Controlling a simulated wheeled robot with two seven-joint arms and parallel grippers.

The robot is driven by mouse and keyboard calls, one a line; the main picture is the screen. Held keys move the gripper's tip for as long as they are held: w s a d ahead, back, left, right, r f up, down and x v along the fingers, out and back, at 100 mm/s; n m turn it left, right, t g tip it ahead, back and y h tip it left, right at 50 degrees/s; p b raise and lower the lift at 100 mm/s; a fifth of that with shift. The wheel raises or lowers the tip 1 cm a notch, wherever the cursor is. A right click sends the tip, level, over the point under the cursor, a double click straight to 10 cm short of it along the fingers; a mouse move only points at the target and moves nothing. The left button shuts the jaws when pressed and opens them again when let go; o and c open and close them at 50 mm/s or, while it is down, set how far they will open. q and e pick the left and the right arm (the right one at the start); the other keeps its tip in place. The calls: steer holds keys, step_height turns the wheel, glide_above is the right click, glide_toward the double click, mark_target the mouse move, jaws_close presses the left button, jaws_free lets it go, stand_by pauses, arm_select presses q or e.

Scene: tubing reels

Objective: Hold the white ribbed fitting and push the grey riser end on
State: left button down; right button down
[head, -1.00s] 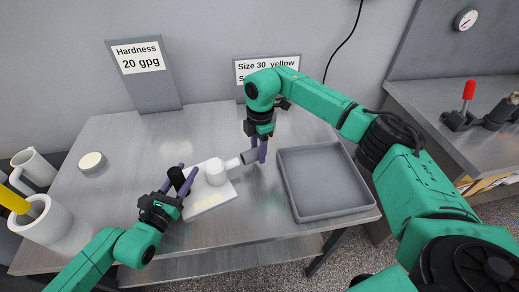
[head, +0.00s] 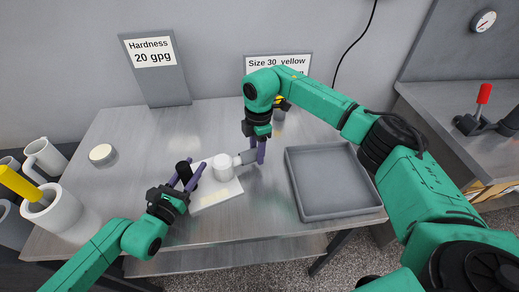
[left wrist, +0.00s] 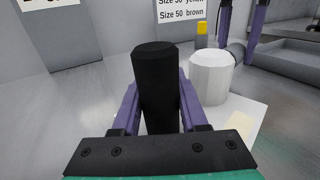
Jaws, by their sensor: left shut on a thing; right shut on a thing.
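The white fitting (head: 223,168) stands as an upright, faceted cylinder on a pale plate (head: 214,195), with a short stub on its right side. It also shows in the left wrist view (left wrist: 211,76). My left gripper (head: 188,177) is shut on an upright black cylinder (left wrist: 155,80) just left of the white fitting. My right gripper (head: 257,153) is shut on the grey riser end (head: 247,157), which lies against the stub, close to the white body. Most of the stub is covered; how far it sits inside the grey piece I cannot tell.
A grey tray (head: 333,212) lies right of my right gripper. A round pale-topped disc (head: 102,154) is at the back left. A yellow-topped item (head: 279,101) stands behind my right gripper. The table between disc and plate is clear.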

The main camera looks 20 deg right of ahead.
steer(key=shift+s+a, duration=0.2)
steer(key=shift+a, duration=1.15)
steer(key=shift+c, duration=1.3)
jaws_free()
step_height(320, 180, up, 12)
steer(key=shift+w+d, duration=0.15)
steer(key=shift+d, duration=0.15)
arm_select(q)
steer(key=shift+c, duration=1.8)
jaws_free()
